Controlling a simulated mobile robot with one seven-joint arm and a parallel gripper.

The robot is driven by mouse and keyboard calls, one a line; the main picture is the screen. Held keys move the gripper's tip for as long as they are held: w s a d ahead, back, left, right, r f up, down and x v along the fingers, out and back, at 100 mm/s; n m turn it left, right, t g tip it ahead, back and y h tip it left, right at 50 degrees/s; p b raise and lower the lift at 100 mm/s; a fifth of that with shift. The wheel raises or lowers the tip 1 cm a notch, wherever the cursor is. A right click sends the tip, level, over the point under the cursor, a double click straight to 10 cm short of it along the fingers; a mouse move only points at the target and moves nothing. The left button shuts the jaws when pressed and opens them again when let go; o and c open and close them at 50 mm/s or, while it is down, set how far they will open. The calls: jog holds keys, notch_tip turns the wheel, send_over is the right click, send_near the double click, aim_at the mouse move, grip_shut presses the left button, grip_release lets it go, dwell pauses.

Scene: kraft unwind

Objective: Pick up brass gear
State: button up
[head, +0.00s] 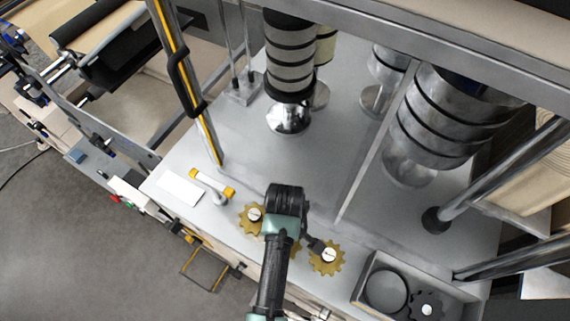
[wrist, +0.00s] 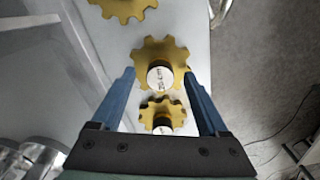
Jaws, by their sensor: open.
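Three brass gears lie in a row along the front of the grey machine deck. In the head view the left gear (head: 253,218) and the right gear (head: 326,258) show pale round hubs; the middle gear (head: 296,248) is mostly hidden by my arm. In the wrist view one gear (wrist: 145,52) with a marked white hub sits between and just beyond the fingertips of my gripper (wrist: 158,75). A smaller-looking gear (wrist: 150,106) is below it in the picture, between the fingers, and another gear (wrist: 122,8) is at the top edge. My gripper is open and empty.
A grey tray (head: 366,280) with a black ring and a dark gear (head: 427,306) stands at the right. A yellow-ended handle (head: 212,185) and a white card (head: 180,188) lie at the left. Rollers (head: 290,60) and a metal divider (head: 375,150) stand behind.

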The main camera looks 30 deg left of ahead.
jog(key=shift+c, duration=0.2)
grip_shut()
dwell(0.4)
